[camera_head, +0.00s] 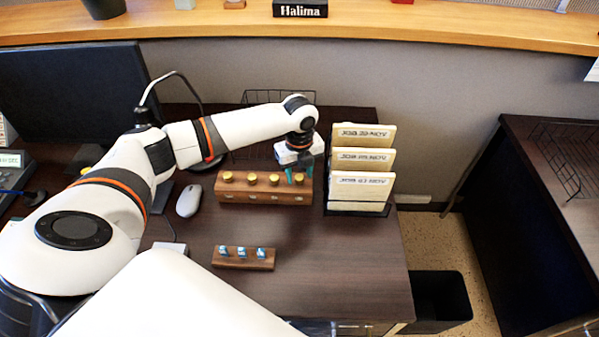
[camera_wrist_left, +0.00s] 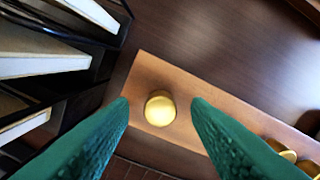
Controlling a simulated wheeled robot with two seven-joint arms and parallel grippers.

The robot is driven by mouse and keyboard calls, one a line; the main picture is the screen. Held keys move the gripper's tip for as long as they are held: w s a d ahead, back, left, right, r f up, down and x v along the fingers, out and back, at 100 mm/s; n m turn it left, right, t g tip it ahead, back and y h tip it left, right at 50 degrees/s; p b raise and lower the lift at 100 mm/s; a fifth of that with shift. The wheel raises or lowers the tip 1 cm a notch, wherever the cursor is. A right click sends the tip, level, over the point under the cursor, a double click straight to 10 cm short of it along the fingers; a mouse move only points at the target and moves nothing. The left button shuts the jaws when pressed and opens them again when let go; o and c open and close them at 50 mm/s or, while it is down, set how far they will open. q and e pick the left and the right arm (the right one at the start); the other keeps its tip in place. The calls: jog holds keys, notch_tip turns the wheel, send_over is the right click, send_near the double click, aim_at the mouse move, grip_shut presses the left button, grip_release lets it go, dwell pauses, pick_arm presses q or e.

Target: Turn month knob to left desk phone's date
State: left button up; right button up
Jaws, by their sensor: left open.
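A long wooden block (camera_head: 240,197) with a row of several gold knobs lies on the desk. My left gripper (camera_head: 296,176) is open, pointing down over the block's right end. In the left wrist view, a gold knob (camera_wrist_left: 160,108) sits between the two green fingertips, with a gap on both sides; I cannot tell how high the tips are above it. More gold knobs (camera_wrist_left: 287,156) show at that view's lower right. The left desk phone (camera_head: 12,165) stands at the far left edge with a lit screen, its small text ending in what looks like "DEC". My right gripper is not in view.
A rack of folders (camera_head: 360,190) stands close to the right of the block. A white mouse (camera_head: 188,201) lies left of it. A small wooden holder (camera_head: 228,259) with three blue-white pieces lies in front. The desk's front right is clear.

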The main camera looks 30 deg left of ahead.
pick_arm(q)
jog(key=shift+f, duration=0.45)
jog(key=shift+c, duration=0.2)
grip_shut()
jog(key=shift+r+n+p, duration=0.2)
jog(key=shift+n+p, duration=0.3)
jog(key=shift+p, duration=0.3)
jog(key=n+p, duration=0.4)
jog(key=p, duration=0.1)
jog(key=shift+r+n, duration=0.1)
jog(key=shift+n, duration=0.3)
jog(key=n+p, duration=0.3)
jog(key=shift+f+n+p, duration=0.2)
jog(key=shift+n+p, duration=0.8)
jog(key=shift+n, duration=0.6)
jog(key=shift+w, duration=0.1)
